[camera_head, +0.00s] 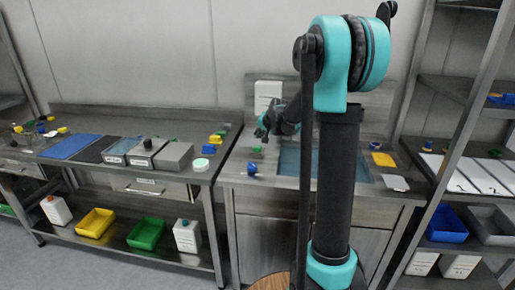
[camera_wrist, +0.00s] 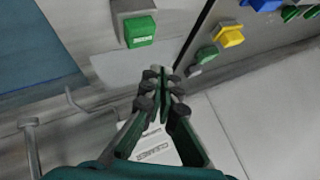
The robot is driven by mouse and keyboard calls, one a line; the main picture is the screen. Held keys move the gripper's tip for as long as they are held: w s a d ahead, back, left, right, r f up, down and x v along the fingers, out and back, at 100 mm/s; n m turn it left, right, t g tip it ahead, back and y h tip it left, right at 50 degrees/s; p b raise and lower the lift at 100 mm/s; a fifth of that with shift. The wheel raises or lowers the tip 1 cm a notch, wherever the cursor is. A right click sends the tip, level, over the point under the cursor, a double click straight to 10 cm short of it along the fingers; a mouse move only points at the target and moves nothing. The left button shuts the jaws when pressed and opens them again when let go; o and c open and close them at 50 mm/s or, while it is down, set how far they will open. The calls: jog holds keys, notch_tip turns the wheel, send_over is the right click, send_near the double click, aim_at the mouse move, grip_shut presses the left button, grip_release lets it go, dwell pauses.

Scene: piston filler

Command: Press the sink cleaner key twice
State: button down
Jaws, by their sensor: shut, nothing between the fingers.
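A green key (camera_wrist: 140,32) with a small label sits on a grey housing near the top of the wrist view; the label is too small to read. A small green piece, apparently this key, shows on the counter left of the sink in the head view (camera_head: 257,150). My gripper (camera_wrist: 161,76) is shut and empty, its fingertips below the green key in the wrist picture, with a visible gap between them. In the head view my gripper (camera_head: 263,128) is over the left part of the sink counter. Whether the key is pushed in cannot be told.
The blue-grey sink basin (camera_head: 290,162) lies right of the key. A blue knob (camera_head: 252,168) stands at the counter front. A white labelled panel (camera_head: 267,96) is at the wall. Yellow and green pieces (camera_wrist: 229,36) sit on the neighbouring bench across a gap.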

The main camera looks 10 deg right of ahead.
aim_at(258, 147)
jog(key=shift+f, duration=1.35)
jog(key=shift+f, duration=0.2)
dwell(0.4)
jog(key=shift+f, duration=0.2)
jog(key=shift+f, duration=0.8)
dwell(1.0)
jog(key=shift+r, duration=1.2)
jog(key=shift+r, duration=0.1)
jog(key=shift+r, duration=2.45)
